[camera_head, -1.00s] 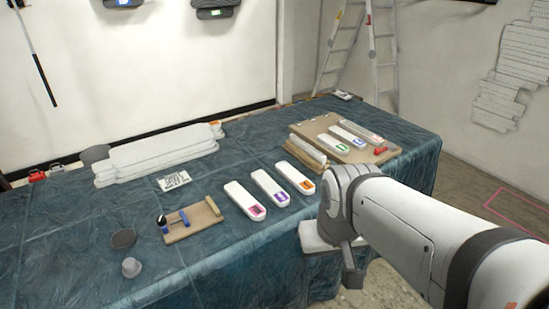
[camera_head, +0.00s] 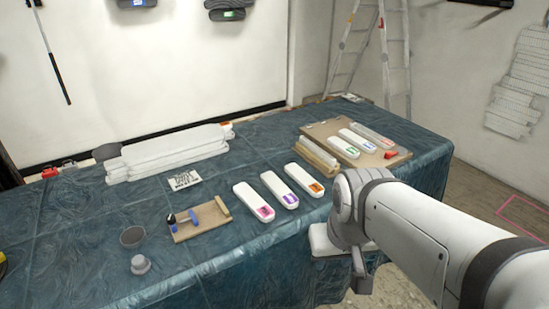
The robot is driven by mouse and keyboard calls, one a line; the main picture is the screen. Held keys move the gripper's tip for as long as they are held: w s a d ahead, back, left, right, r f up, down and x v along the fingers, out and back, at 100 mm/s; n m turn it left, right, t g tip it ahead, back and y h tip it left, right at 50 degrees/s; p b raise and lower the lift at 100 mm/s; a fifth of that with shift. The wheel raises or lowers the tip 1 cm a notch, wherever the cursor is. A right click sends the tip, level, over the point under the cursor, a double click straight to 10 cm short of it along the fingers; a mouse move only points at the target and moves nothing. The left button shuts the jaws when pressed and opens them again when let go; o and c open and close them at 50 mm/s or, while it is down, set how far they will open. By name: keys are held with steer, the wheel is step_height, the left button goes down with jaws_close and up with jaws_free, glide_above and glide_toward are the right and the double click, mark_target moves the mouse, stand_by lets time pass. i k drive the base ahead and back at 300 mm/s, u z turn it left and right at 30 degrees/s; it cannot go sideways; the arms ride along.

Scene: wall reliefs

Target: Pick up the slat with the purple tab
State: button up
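The slat with the purple tab (camera_head: 277,187) is a white, rounded bar lying flat on the blue-green table cover. It is the middle one of three similar slats; its purple tab (camera_head: 290,200) is at the near end. The slat with the pink-magenta tab (camera_head: 246,194) lies to its left. The slat with the orange tab (camera_head: 299,174) lies to its right. My arm is to the right of these slats, over the table's front edge, and does not cover the purple-tab slat. I cannot make out any gripper fingers.
A brown board (camera_head: 376,160) at the right holds more slats and a red item. A wooden block (camera_head: 317,160) is beside it. A white stack (camera_head: 170,160), a card (camera_head: 184,180), a small tool board (camera_head: 203,234) and a grey knob (camera_head: 140,265) are at the left.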

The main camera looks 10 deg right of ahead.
mark_target(283, 193)
steer(key=k, duration=1.3)
steer(key=z, duration=0.3)
steer(key=i, duration=2.35)
steer(key=u, duration=0.75)
steer(key=k, duration=0.8)
steer(key=u, duration=0.15)
steer(key=i, duration=0.3)
steer(key=z, duration=0.05)
